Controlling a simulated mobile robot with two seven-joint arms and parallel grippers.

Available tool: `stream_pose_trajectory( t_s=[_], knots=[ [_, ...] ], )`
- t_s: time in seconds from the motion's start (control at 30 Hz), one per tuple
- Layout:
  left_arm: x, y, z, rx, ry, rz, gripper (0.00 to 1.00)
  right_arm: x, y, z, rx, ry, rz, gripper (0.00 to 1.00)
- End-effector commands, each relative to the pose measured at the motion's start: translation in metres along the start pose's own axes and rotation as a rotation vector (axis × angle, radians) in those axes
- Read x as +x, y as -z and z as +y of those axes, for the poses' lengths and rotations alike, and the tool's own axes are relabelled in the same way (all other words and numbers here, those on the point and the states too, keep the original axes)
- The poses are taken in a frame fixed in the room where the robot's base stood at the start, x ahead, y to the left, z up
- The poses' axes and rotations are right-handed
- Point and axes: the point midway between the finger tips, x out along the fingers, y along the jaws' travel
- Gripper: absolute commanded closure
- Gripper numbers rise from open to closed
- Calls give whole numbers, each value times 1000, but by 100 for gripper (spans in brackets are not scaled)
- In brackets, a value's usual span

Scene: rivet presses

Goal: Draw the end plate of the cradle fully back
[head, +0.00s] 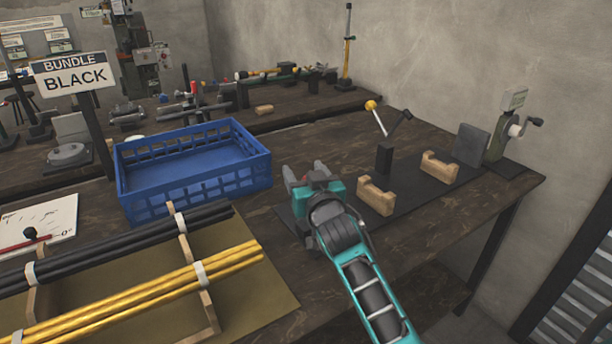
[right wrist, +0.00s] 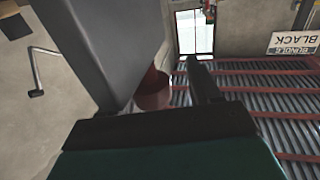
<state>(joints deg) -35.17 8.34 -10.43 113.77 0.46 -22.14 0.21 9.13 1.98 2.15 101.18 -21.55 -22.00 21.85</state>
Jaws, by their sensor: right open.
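The cradle stands on a dark mat on the bench in the head view, with two wooden notched blocks (head: 376,196). A grey upright plate (head: 471,145) stands at its far right end; I cannot tell whether it is the end plate. My right gripper (head: 305,170) is open over the near left end of the mat, well left of the wooden blocks. In the right wrist view a red-brown round piece (right wrist: 153,91) lies beyond the gripper, beside a large grey slab (right wrist: 105,45); contact cannot be told. My left gripper is out of view.
A blue crate (head: 190,165) stands left of my right gripper. Black and yellow rods (head: 150,295) lie on wooden supports at the front left. A yellow-knobbed lever (head: 380,125) stands behind the wooden blocks. A crank device (head: 510,128) is at the bench's right end.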

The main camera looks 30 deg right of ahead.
Motion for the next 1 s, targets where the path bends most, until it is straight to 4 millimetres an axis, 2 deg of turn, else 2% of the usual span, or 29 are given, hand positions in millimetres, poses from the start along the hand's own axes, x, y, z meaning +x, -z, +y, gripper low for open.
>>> stream_pose_trajectory(
  t_s=[0.17,0.5,0.7,0.83,1.0],
  knots=[
    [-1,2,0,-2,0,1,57,-12,-1,0,-1,-1,-2,37],
    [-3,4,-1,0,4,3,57,-78,-1,0,1,0,-4,37],
    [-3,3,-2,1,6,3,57,-110,-1,-1,1,1,-2,37],
    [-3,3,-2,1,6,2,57,-123,-1,-1,0,1,-1,37],
    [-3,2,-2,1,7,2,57,-129,0,-1,1,1,-1,37]
  ],
)
